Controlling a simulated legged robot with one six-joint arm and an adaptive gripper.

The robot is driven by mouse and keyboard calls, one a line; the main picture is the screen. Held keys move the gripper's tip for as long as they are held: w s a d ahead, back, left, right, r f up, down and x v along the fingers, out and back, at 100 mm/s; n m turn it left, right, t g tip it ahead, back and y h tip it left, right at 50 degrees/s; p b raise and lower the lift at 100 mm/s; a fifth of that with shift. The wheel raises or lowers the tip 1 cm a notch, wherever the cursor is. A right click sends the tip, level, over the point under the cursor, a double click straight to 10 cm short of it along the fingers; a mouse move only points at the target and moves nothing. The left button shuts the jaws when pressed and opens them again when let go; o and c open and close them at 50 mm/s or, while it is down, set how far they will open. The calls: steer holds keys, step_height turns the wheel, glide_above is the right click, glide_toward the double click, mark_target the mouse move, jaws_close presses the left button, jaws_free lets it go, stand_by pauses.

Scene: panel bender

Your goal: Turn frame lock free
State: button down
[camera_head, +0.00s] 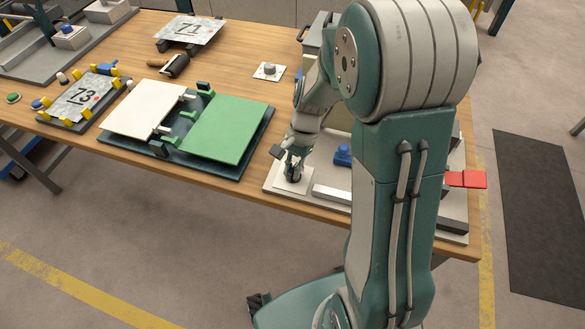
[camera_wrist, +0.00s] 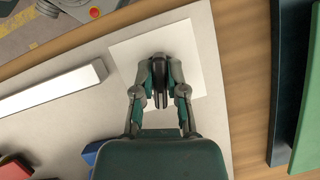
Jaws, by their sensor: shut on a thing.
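My gripper (camera_head: 292,174) points down over a white square plate (camera_head: 303,186) at the front left corner of a pale machine base (camera_head: 325,208). The wrist view shows the gripper (camera_wrist: 161,72) with its two fingers closed around a slim dark part, which I take to be the frame lock (camera_wrist: 161,94). The fingers hide most of it, so its turn angle is hard to read. The white plate (camera_wrist: 196,62) shows around the fingertips. My arm covers much of the machine in the head view.
A white bar (camera_wrist: 52,90) lies beside the plate. A blue knob (camera_head: 343,155) and a red block (camera_head: 467,179) are on the machine's side. A dark fixture with a white panel (camera_head: 143,108) and green panel (camera_head: 228,129) stands left. Plates marked 73 (camera_head: 84,97) and 71 (camera_head: 190,29) are farther off.

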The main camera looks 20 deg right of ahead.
steer(key=n+g+h, duration=0.1)
steer(key=n, duration=0.3)
steer(key=shift+n, duration=0.4)
steer(key=shift+d+n+g+h, duration=0.15)
steer(key=shift+n+h, duration=0.35)
steer(key=shift+n, duration=0.6)
steer(key=shift+a+n+g+h, duration=0.1)
steer(key=shift+n+g+h, duration=0.3)
steer(key=shift+n, duration=0.7)
steer(key=shift+s, duration=0.1)
steer(key=c, duration=0.7)
jaws_free()
steer(key=v, duration=1.2)
steer(key=shift+s+a, duration=0.1)
steer(key=shift+a, duration=0.1)
